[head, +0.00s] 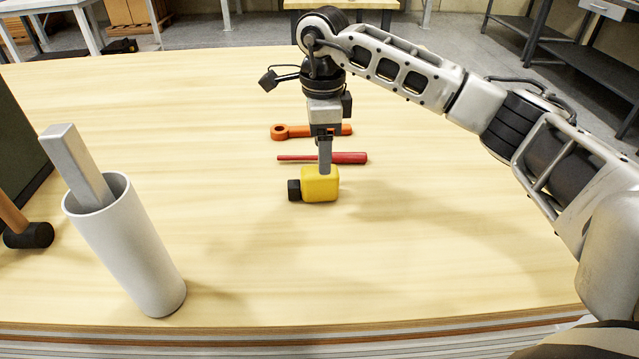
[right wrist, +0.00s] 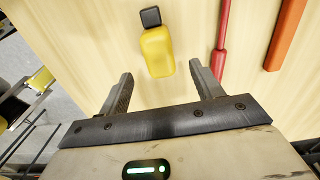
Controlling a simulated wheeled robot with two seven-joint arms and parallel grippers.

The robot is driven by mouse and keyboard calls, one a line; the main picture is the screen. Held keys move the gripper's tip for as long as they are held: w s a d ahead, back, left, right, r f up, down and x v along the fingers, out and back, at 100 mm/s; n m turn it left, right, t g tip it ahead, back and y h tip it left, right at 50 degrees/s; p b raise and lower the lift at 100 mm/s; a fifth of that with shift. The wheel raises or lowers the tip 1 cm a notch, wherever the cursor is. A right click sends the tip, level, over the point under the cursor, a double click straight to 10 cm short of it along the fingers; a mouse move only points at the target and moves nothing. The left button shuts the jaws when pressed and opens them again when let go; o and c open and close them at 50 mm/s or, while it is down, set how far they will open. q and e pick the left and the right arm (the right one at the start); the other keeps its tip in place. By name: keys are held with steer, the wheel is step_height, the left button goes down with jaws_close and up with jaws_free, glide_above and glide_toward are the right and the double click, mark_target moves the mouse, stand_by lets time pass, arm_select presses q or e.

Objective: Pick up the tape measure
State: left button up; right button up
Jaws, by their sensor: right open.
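The tape measure (head: 320,184) is a yellow rounded block with a black end, lying on the wooden table near the middle of the head view. It also shows in the right wrist view (right wrist: 157,50), ahead of the fingers and roughly in line with the gap between them. My right gripper (head: 325,168) points down over the tape measure, its fingers overlapping the top of the yellow body in the head view. In the right wrist view its two fingers (right wrist: 162,84) are spread apart with nothing between them. Contact cannot be told. My left gripper is not in view.
A red screwdriver (head: 340,158) lies just behind the tape measure, and an orange wrench (head: 293,132) behind that. A white cylinder (head: 130,245) with a grey bar (head: 75,165) in it stands at the left. A hammer (head: 28,236) is at the far left. The table's right and front are clear.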

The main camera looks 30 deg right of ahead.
mark_target(319, 183)
steer(key=f, duration=0.9)
steer(key=shift+a, duration=0.25)
steer(key=c, duration=1.1)
steer(key=shift+w+r, duration=0.1)
steer(key=shift+r, duration=0.05)
steer(key=c, duration=0.3)
